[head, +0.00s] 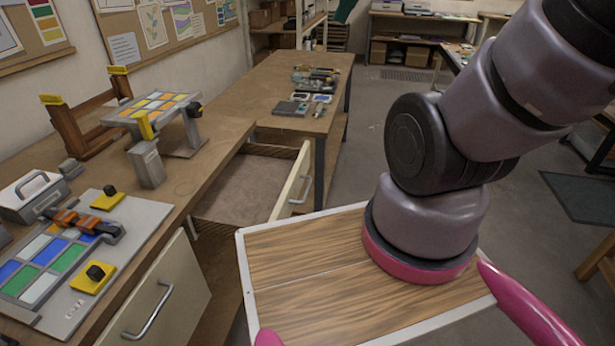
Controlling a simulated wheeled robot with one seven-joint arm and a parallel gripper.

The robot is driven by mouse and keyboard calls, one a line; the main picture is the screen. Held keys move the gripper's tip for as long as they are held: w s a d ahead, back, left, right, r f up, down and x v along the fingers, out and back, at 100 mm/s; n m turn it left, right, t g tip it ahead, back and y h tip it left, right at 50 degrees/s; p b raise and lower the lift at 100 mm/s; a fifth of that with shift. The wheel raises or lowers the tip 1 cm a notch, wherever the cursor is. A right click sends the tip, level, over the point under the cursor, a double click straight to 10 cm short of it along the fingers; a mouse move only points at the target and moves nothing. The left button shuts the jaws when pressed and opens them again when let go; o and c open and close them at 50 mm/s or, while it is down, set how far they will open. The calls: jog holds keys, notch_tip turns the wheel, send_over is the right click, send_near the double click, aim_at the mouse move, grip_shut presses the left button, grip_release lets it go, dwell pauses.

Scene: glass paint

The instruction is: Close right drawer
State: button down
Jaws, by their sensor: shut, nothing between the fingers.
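The right drawer (293,182) is open. Its pale front panel stands out from the wooden workbench (215,140), with a metal handle on its outer face and a flat brown interior (240,188) that looks empty. Nearer, on the left, a second pale drawer front (160,300) with a bar handle sits close under the bench edge and looks closed. My arm rises from my wood-topped base and runs out of the picture at the upper right. My gripper is out of view, and so is any contact between it and the drawer.
A metal board with coloured glass tiles (80,255) and a tile stand (160,105) are on the bench. Several small tools lie farther along it (310,90). My base stands close to the open drawer. Grey floor (365,130) is clear beyond it.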

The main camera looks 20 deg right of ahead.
jog(key=w+d+f+m+g+y, duration=0.35)
jog(key=w+f, duration=0.35)
jog(key=f, duration=0.4)
jog(key=w+d+f+m+g+y, duration=0.35)
jog(key=w+f, duration=0.45)
jog(key=f, duration=0.3)
jog(key=w+d+f+m+t+y, duration=0.1)
jog(key=d+f+m+t+y, duration=0.15)
jog(key=f, duration=0.45)
jog(key=d+f+m+t+y, duration=0.1)
jog(key=d+f+m+y, duration=0.2)
jog(key=f, duration=0.5)
jog(key=m+t, duration=0.7)
send_near(304, 168)
jog(key=shift+y, duration=0.45)
jog(key=x, duration=0.4)
jog(key=w+f+x, duration=0.1)
jog(key=x, duration=0.1)
jog(key=shift+w+a, duration=0.1)
jog(key=shift+w, duration=0.05)
jog(key=shift+a, duration=0.1)
